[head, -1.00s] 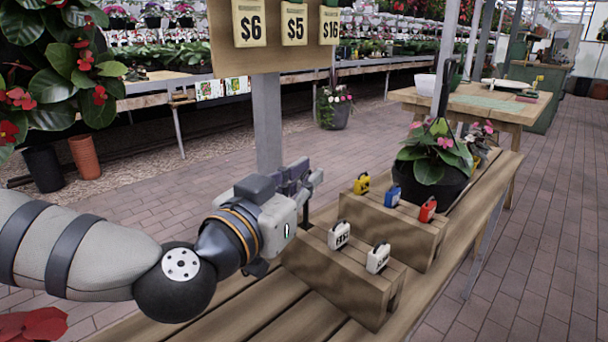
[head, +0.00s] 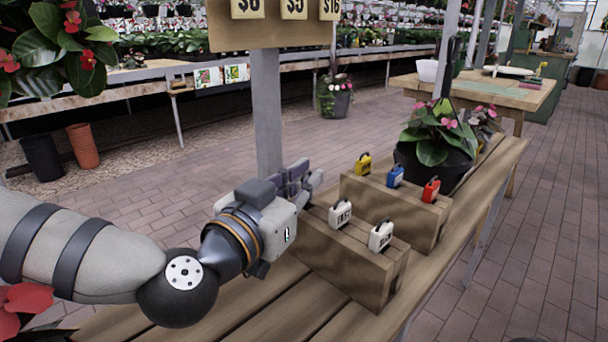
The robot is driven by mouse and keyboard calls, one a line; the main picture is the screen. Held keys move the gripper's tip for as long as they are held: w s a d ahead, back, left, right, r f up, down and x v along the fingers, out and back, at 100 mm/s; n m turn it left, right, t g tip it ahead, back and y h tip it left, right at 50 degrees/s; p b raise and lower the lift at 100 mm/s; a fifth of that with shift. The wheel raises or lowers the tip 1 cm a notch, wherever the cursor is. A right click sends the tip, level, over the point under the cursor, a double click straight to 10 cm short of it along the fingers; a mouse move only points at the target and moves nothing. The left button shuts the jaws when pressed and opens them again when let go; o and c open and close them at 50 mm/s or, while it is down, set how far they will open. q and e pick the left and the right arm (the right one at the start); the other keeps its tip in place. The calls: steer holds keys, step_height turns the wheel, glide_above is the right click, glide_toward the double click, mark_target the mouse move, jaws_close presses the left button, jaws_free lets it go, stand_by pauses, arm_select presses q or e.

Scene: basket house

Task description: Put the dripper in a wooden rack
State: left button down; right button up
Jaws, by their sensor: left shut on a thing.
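The front wooden rack (head: 345,265) stands on the slatted table with two white drippers, one on the left (head: 340,214) and one on the right (head: 381,235). The rear wooden rack (head: 415,219) holds a yellow dripper (head: 364,163), a blue dripper (head: 395,176) and a red dripper (head: 430,189). My left gripper (head: 302,180) is at the left end of the front rack, beside the left white dripper. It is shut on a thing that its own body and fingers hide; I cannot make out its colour. My right gripper is out of view.
A potted pink-flowered plant (head: 436,155) stands behind the rear rack. A metal post (head: 267,115) rises behind my left gripper, with a price board (head: 285,36) above. Bare table slats (head: 270,305) lie in front of the racks.

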arm_select(q)
steer(key=shift+f, duration=0.55)
steer(key=c, duration=1.6)
jaws_free()
step_height(320, 180, up, 10)
steer(key=shift+r, duration=0.1)
